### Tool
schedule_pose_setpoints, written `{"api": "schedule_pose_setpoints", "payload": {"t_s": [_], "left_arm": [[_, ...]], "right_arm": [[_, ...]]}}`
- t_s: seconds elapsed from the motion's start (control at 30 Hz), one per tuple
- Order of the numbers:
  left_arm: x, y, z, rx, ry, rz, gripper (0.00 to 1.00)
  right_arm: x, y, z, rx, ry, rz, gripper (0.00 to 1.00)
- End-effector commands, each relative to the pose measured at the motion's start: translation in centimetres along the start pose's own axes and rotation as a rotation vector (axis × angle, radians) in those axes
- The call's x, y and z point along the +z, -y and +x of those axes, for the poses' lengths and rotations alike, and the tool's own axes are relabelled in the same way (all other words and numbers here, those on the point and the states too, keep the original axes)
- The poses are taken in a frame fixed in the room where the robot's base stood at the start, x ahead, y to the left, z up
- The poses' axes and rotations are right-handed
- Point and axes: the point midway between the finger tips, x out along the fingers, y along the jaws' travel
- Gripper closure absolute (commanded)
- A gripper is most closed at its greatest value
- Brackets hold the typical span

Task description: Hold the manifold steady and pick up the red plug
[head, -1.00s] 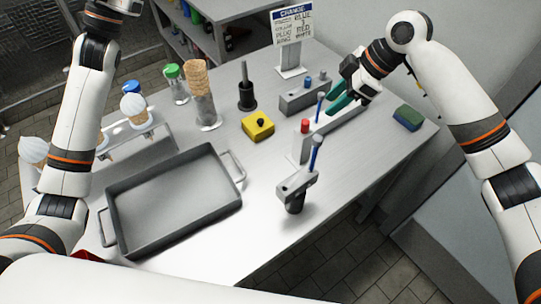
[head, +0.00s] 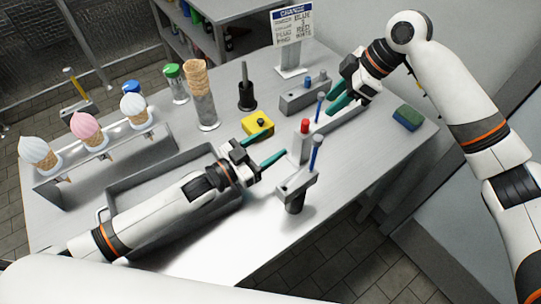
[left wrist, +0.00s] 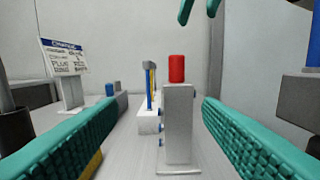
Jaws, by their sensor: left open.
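In the left wrist view the plug (left wrist: 177,68) sits atop the manifold's near end (left wrist: 178,118), ahead and between my fingers. My left gripper (head: 270,147) is open and empty, short of the plug and to its left, its teal fingers pointing at it.
A stand (head: 295,195) with a blue-handled tool (head: 316,153) is close in front. A yellow block (head: 257,122) lies behind my left gripper, and a grey block (head: 303,97) with a blue peg stands beyond. My left arm passes over a grey tray (head: 160,168). A cone rack (head: 105,155) stands left.

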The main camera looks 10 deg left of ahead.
Motion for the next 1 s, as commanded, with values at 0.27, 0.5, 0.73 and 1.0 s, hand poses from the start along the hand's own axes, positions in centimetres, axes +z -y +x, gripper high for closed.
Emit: {"api": "schedule_pose_setpoints", "payload": {"t_s": [0.27, 0.5, 0.73, 1.0], "left_arm": [[-1.9, 2.2, 0.4, -0.028, -0.041, -0.033, 0.40], [-1.9, 2.2, 4.5, -0.026, -0.039, -0.032, 0.40], [-2.1, 2.4, 8.7, -0.027, -0.040, -0.030, 0.40], [-2.3, 2.4, 11.2, -0.026, -0.041, -0.031, 0.40]], "right_arm": [[0.0, 0.0, 0.0, 0.000, 0.000, 0.000, 0.64], [0.0, 0.0, 0.0, 0.000, 0.000, 0.000, 0.64], [0.0, 0.0, 0.0, 0.000, 0.000, 0.000, 0.64], [0.0, 0.0, 0.0, 0.000, 0.000, 0.000, 0.64]]}}
